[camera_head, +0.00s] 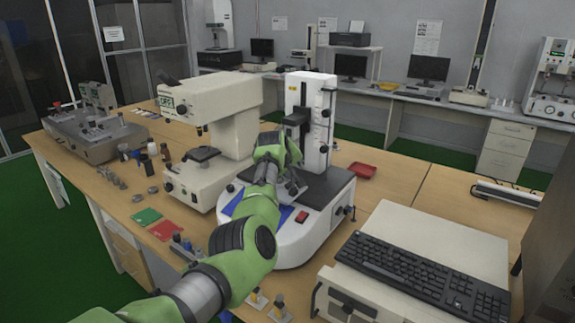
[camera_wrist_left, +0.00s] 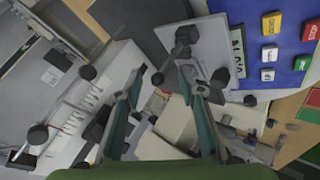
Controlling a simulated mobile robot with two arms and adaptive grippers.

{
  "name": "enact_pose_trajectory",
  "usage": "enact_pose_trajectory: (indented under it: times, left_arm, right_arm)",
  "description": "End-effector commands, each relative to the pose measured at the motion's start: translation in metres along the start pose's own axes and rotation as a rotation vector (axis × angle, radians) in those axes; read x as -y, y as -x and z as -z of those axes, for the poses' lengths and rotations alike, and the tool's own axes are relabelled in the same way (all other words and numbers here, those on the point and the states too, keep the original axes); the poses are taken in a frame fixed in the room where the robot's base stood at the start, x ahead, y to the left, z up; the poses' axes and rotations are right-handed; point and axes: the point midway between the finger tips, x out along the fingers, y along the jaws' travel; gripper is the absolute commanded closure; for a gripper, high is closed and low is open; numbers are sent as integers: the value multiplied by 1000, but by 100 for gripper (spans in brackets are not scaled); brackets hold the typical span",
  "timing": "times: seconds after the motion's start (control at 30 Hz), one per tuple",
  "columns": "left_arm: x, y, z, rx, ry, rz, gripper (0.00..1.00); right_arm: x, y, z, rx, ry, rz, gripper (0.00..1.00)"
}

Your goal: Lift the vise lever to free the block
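My left gripper (camera_head: 292,185) is over the front of the white test machine (camera_head: 326,104), between its column and blue panel. In the left wrist view the two green-sided fingers (camera_wrist_left: 161,72) are spread apart, so the gripper is open. A small dark knob (camera_wrist_left: 157,79) shows between the fingertips; contact cannot be told. A light grey plate with a dark, knobbed lever-like part (camera_wrist_left: 183,42) lies just beyond the fingertips, probably part of the vise. My arm hides much of this spot in the head view. I cannot make out the block. My right gripper is not in view.
The blue button panel (camera_wrist_left: 283,45) is on the machine's front. A beige microscope-like device (camera_head: 215,105) stands close on the left. A keyboard (camera_head: 420,275) rests on a box at right. A red tray (camera_head: 361,170) lies behind, with bare table (camera_head: 400,185) beside it.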

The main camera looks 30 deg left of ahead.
Motion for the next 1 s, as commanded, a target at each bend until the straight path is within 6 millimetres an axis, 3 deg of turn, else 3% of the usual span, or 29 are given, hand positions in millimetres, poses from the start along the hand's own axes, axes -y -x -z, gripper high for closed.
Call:
enact_pose_trajectory:
  times: [0.8, 1.0]
  left_arm:
    - [-1, 91, -4, 5, 0, -2, 64]
    - [0, 102, -5, 7, -1, -1, 64]
  right_arm:
    - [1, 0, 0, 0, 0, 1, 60]
    - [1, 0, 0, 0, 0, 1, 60]
